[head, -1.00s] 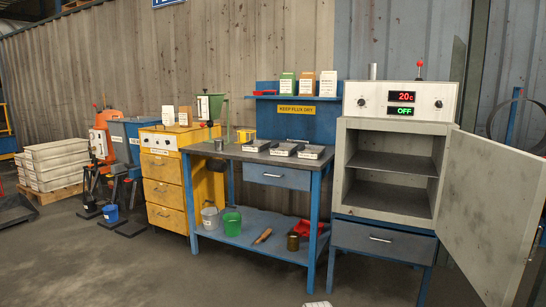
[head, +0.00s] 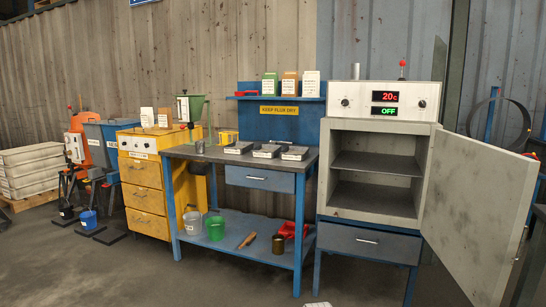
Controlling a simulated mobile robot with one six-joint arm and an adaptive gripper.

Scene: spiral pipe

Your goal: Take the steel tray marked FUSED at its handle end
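Three small steel trays lie side by side on the dark top of the blue workbench (head: 205,154): a left one (head: 238,147), a middle one (head: 267,151) and a right one (head: 295,153). Each has a pale label on its front, too small to read, so I cannot tell which is marked FUSED. Their handle ends cannot be made out. My gripper is not recognisable in view; only a small pale edge shows at the bottom of the head view.
Right of the bench stands an oven (head: 385,95) reading 20c and OFF, its door (head: 470,205) swung open toward me, its shelves empty. A yellow drawer cabinet (head: 145,185) stands left. Boxes (head: 290,84) stand on the shelf above. The floor in front is clear.

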